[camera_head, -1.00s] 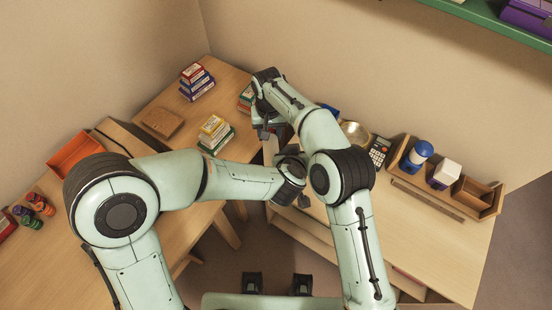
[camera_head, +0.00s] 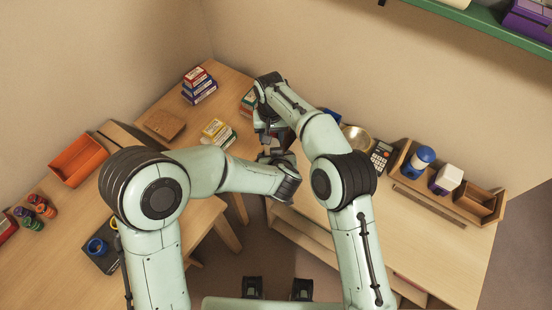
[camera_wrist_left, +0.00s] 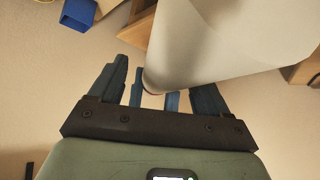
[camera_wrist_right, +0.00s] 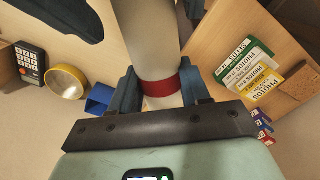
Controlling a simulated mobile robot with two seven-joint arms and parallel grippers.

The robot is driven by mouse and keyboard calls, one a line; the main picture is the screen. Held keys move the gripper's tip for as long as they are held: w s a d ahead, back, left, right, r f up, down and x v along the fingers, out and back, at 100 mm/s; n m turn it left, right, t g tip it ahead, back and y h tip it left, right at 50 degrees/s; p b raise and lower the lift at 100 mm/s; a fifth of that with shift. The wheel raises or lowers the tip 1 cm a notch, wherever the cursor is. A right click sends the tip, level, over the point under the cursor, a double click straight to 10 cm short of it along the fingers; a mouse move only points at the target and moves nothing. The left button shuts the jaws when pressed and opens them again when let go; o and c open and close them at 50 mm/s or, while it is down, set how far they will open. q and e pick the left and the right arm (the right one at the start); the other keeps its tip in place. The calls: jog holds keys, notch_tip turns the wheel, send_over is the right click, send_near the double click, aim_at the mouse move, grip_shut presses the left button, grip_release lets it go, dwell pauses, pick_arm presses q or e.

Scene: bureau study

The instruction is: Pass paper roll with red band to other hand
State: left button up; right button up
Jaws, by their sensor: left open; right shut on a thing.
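The white paper roll with its red band (camera_wrist_right: 160,87) is in my right gripper (camera_wrist_right: 160,92). The fingers are shut on it at the band. In the left wrist view the pale roll (camera_wrist_left: 215,40) fills the top middle, close to my open left gripper (camera_wrist_left: 160,92). I cannot tell whether the left fingers touch it. In the head view my right gripper (camera_head: 268,135) is just above my left gripper (camera_head: 276,156), close together near the gap between the desks. The arms hide the roll there.
A green shelf (camera_head: 480,18) is at upper right.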

pick_arm(q)
jog(key=shift+w, duration=0.1)
jog(key=c, duration=1.1)
jog(key=shift+o, duration=0.2)
pick_arm(e)
jog(key=o, duration=1.1)
jog(key=shift+r, duration=0.1)
